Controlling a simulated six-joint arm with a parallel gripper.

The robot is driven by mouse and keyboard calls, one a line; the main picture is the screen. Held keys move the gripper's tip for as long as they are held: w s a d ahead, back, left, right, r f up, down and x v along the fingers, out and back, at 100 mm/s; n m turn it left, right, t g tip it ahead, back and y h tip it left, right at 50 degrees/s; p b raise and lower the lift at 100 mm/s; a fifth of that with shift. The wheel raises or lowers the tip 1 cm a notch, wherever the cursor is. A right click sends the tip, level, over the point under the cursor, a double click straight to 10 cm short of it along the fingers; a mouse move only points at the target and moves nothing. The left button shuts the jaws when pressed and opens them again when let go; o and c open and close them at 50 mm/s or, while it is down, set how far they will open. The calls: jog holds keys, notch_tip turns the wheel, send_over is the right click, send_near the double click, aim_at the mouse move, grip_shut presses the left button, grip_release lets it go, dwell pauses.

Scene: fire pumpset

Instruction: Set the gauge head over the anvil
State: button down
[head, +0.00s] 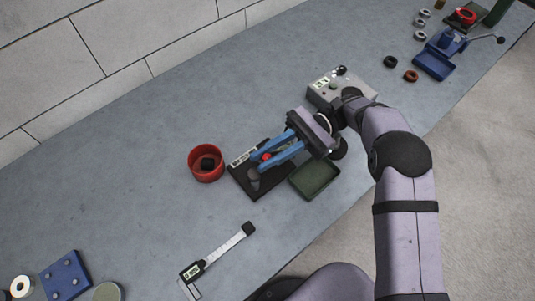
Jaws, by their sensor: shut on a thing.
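A black base plate (250,190) lies on the bench, with a small pale display or label strip (241,159) at its left edge. A small grey round part (253,173), perhaps the anvil, shows on the plate near my fingertips. My gripper (259,165) reaches over the plate from the upper right. Its blue fingers are shut on a part with a red piece (266,157), which looks like the gauge head. The fingers hide most of it. I cannot tell whether it touches the plate or how it lines up with the anvil.
A red bowl (206,150) with a dark item stands close left of the plate. A green tray (316,181) is close right, a grey control box (330,88) behind. A digital caliper (215,257) lies in front.

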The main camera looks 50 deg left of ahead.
aim_at(267, 157)
jog(key=c, duration=1.7)
grip_release()
jog(key=shift+o, duration=0.2)
jog(key=shift+r, duration=0.1)
notch_tip(267, 157, up, 10)
jog(key=p, duration=1)
